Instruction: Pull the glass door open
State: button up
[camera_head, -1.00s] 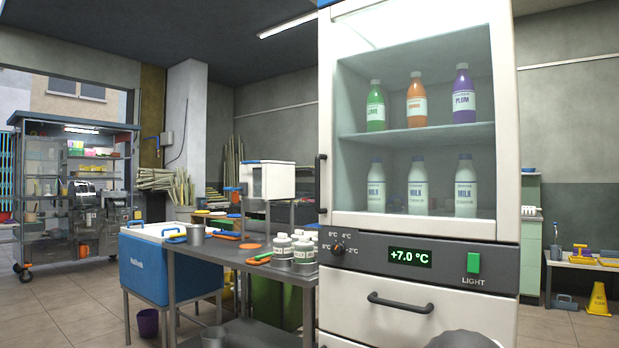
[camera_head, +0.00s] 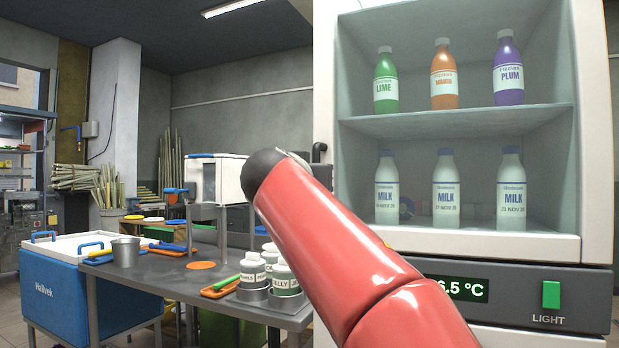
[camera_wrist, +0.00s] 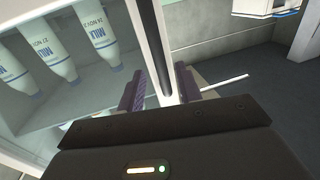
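The glass door (camera_head: 590,130) of the white fridge looks shut, with a white frame around the glass. Its dark vertical handle (camera_head: 320,151) is on the left edge; only its upper end shows past my red arm in the head view. In the wrist view the handle (camera_wrist: 162,48) runs down between the two fingers of my gripper (camera_wrist: 160,92). The fingers stand apart on either side of it, with gaps visible, so my gripper is open around the handle.
Juice bottles (camera_head: 444,75) and milk bottles (camera_head: 446,190) stand on two shelves behind the glass. A metal table (camera_head: 150,275) with jars (camera_head: 284,280) and a blue cooler (camera_head: 60,295) are left of the fridge. A control panel (camera_head: 585,300) is below the door.

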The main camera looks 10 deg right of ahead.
jog(key=p+x, duration=0.1)
jog(key=x, duration=0.5)
jog(key=shift+p, duration=0.35)
grip_shut()
jog(key=shift+s, duration=0.1)
